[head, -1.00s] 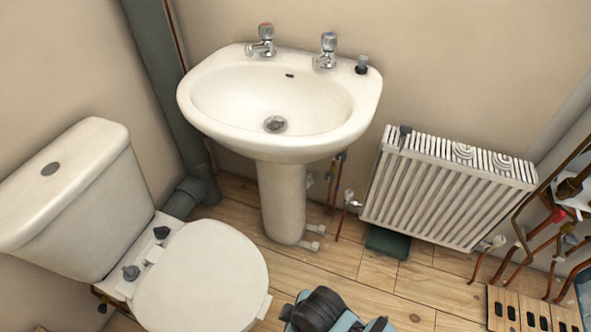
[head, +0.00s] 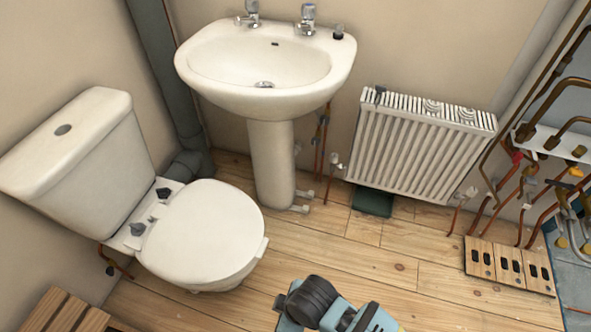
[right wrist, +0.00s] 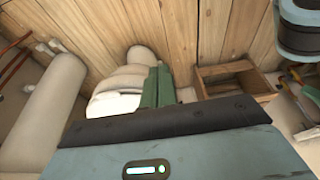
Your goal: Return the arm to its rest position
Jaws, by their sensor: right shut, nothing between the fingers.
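In the right wrist view my right gripper (right wrist: 158,70) shows as two green fingers set together beyond the blue and dark wrist housing. The fingers are shut with nothing seen between them. They point over the plank floor, in front of a pale rounded object that they partly cover. In the head view a blue and dark part of my arm (head: 318,302) rises at the bottom edge, over the floor. No gripper fingers show in the head view, and my left gripper is in neither view.
A toilet (head: 200,235) stands left, a pedestal washbasin (head: 270,150) at the back, and a radiator (head: 420,145) on the wall. Pipework and a slotted wooden board (head: 508,265) are at right. A wooden crate (right wrist: 235,82) shows in the wrist view. The middle floor is clear.

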